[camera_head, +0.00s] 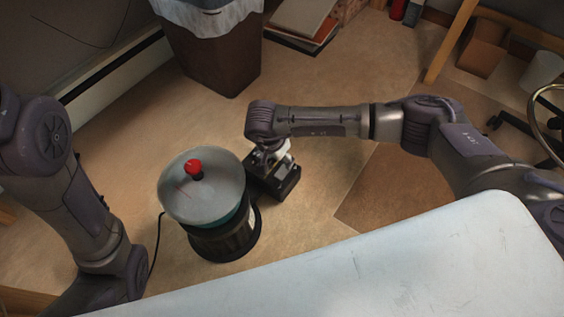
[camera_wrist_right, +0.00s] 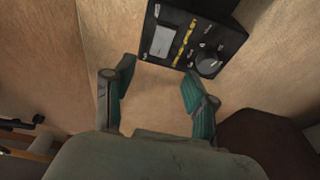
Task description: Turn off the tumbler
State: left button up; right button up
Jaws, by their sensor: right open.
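The tumbler (camera_head: 204,189) stands on the floor, with a grey round lid, a red knob on top, a teal bowl and a dark base. Its black control box (camera_head: 285,190) sits at the base's right side. In the right wrist view the box (camera_wrist_right: 190,40) shows a light grey panel, yellow marking and a round dial (camera_wrist_right: 208,64). My right gripper (camera_head: 272,158) is above the box, partly hidden by its own wrist. In the wrist view its fingers (camera_wrist_right: 158,80) are apart and empty, with the box beyond the tips. My left arm is at the left; its gripper is not visible.
A brown bin (camera_head: 208,62) with a white liner stands behind the tumbler. A black cord (camera_head: 156,240) runs on the floor at its left. Flat boards (camera_head: 301,22) lie at the back. A wooden frame (camera_head: 450,40) stands at the right. Floor right of the box is clear.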

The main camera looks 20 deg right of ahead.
jog(key=v, duration=0.3)
jog(key=shift+r, duration=0.3)
dwell(0.3)
